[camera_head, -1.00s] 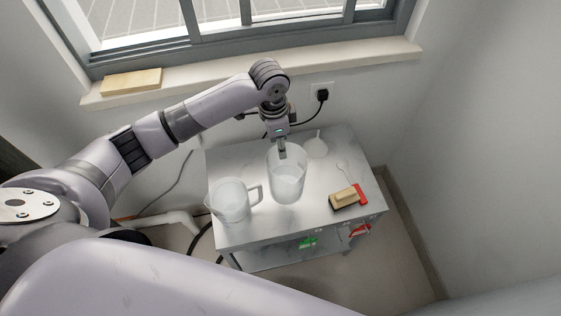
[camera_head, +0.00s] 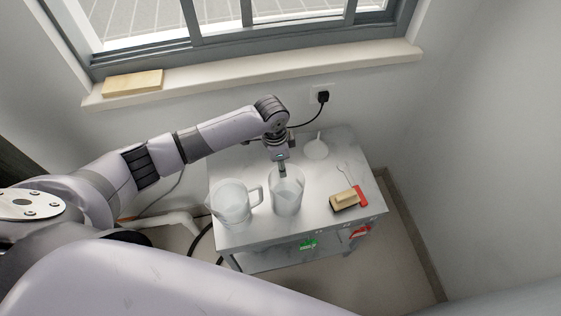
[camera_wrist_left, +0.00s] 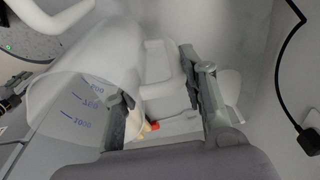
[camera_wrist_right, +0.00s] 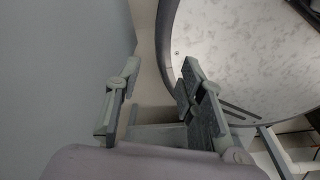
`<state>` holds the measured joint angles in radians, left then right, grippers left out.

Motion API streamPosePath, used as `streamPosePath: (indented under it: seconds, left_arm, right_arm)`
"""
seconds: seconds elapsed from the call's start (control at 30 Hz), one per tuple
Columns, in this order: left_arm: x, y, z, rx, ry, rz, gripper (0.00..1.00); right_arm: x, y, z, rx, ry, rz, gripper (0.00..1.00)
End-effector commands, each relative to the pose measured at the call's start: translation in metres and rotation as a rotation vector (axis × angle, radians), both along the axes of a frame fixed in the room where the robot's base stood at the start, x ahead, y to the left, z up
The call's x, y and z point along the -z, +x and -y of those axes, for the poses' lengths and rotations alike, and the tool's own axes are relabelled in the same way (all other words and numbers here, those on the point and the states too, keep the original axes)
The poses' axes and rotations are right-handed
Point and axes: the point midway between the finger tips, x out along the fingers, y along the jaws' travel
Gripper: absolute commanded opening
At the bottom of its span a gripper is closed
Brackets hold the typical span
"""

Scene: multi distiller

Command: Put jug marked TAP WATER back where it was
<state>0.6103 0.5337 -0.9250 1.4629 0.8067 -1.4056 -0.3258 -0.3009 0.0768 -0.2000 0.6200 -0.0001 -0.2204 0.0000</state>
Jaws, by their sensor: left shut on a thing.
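A clear jug (camera_head: 287,194) is under my left gripper (camera_head: 282,168) over the middle of the small grey-white table (camera_head: 325,183). My left gripper is shut on this jug by its handle side. In the left wrist view the jug (camera_wrist_left: 85,95) shows blue volume marks, and its white handle (camera_wrist_left: 160,75) is between the fingers (camera_wrist_left: 163,100). I cannot tell whether its base touches the table. A second clear jug (camera_head: 231,204) with a handle stands to its left. No TAP WATER label is readable on either. My right gripper (camera_wrist_right: 158,108) is open and empty.
A yellow-and-black block-like item (camera_head: 345,200) and a red item (camera_head: 361,194) lie on the table's right side. A white funnel-like item (camera_head: 316,148) is at the back. A plug (camera_head: 323,97) is in the wall socket.

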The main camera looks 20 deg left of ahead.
Motion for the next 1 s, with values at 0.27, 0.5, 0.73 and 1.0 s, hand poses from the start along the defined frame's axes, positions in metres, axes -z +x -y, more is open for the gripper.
streamPosePath:
  seconds: [0.27, 0.5, 0.73, 1.0]
  left_arm:
    - [0.001, 0.000, 0.000, 0.000, 0.000, 0.000, 0.53]
    - [0.001, 0.000, 0.000, 0.000, 0.000, 0.000, 0.59]
    - [-0.004, 0.000, -0.001, 0.000, 0.001, 0.001, 0.59]
    - [-0.053, -0.002, -0.004, 0.001, 0.000, 0.005, 0.59]
  right_arm:
    - [0.000, 0.000, 0.002, -0.001, -0.003, -0.001, 0.36]
    - [0.000, 0.000, 0.004, -0.002, -0.004, -0.001, 0.36]
    - [0.000, 0.000, 0.004, -0.002, -0.005, 0.000, 0.36]
    - [0.000, 0.000, 0.004, -0.002, -0.004, 0.000, 0.36]
